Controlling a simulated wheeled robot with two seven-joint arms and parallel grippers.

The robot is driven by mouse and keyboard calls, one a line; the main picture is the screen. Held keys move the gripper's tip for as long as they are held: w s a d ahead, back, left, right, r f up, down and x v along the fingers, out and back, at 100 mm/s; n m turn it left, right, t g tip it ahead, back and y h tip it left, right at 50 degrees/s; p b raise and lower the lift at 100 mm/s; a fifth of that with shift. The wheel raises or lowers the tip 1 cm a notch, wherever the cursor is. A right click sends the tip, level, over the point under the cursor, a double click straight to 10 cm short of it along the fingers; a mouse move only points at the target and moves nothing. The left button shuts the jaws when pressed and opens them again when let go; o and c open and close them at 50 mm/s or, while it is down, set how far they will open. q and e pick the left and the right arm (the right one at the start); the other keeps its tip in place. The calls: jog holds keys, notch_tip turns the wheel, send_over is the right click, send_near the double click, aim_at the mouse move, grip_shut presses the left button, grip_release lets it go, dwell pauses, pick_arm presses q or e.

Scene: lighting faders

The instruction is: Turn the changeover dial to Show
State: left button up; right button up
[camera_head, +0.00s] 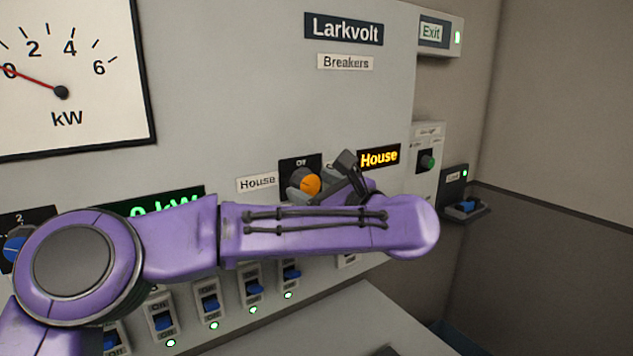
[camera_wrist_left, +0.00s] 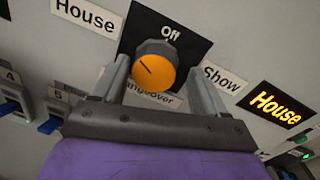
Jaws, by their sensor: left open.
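The changeover dial (camera_head: 307,183) has an orange face and a dark grey ribbed rim, on a black plate marked Off at the top. In the left wrist view the dial (camera_wrist_left: 155,70) has a dark line on its face pointing up and left, toward the House label (camera_wrist_left: 84,14). The Show label (camera_wrist_left: 224,79) is on the right. My left gripper (camera_wrist_left: 160,76) is open, one finger on each side of the dial's lower part; contact cannot be told. In the head view my left gripper (camera_head: 327,181) is partly hidden behind my arm. My right gripper is out of view.
A lit display (camera_head: 379,158) right of the dial reads House in orange. Blue breaker switches (camera_head: 210,305) with green lights line the panel below. A green knob (camera_head: 427,162) and a small box with a blue switch (camera_head: 466,206) are on the right. A kW meter (camera_head: 70,70) is upper left.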

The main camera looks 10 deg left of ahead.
pick_arm(q)
jog(key=shift+w, duration=0.1)
jog(key=shift+s+r, duration=0.4)
jog(key=shift+s, duration=0.4)
jog(key=c, duration=0.7)
jog(key=shift+d, duration=0.1)
jog(key=c, duration=0.4)
jog(key=shift+o, duration=0.2)
jog(key=shift+f, duration=0.1)
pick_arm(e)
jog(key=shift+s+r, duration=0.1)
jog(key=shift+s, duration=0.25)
